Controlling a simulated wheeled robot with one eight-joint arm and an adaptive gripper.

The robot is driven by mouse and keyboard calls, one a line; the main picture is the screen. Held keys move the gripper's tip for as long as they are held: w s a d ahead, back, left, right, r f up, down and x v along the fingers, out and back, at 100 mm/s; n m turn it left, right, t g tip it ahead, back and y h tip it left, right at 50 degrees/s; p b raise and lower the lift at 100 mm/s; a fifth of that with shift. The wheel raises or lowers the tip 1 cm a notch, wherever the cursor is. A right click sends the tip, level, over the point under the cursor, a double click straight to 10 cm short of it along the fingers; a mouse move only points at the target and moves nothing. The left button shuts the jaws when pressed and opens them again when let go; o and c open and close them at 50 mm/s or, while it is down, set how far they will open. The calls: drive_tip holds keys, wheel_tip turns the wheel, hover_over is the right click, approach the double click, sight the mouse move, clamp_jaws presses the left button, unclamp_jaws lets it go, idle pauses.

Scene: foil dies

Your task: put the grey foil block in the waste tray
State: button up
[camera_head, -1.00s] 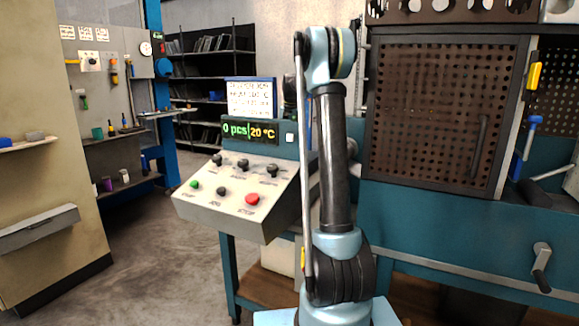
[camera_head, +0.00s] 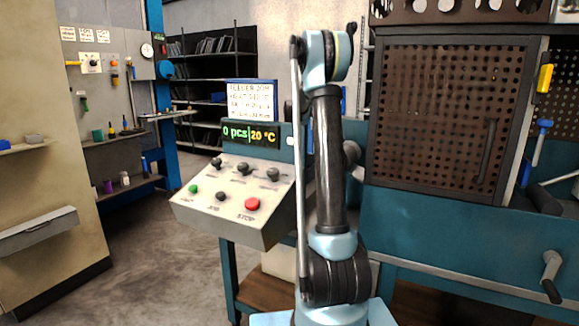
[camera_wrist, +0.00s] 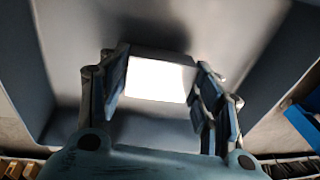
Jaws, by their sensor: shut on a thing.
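In the wrist view my gripper (camera_wrist: 160,88) is shut on the grey foil block (camera_wrist: 158,79), which shows as a bright, almost white rectangle between the two fingers. Its lower side is partly hidden by my gripper. Beyond the block is a smooth grey surface (camera_wrist: 235,35) with darker sloping sides, like a tray or trough; I cannot tell if it is the waste tray or whether the block touches it. In the head view my gripper and the block are hidden behind my arm.
A control desk (camera_head: 232,200) with buttons stands left of my arm. A perforated cabinet door (camera_head: 440,115) is at the right, with a crank handle (camera_head: 549,272) below. A wall shelf (camera_head: 22,147) with small blocks is at the left. A blue thing (camera_wrist: 302,122) lies right in the wrist view.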

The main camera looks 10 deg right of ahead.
drive_tip(key=shift+f, duration=0.55)
drive_tip(key=o, duration=0.8)
wheel_tip(320, 180, up, 12)
drive_tip(key=s, duration=0.2)
drive_tip(key=shift+d, duration=0.25)
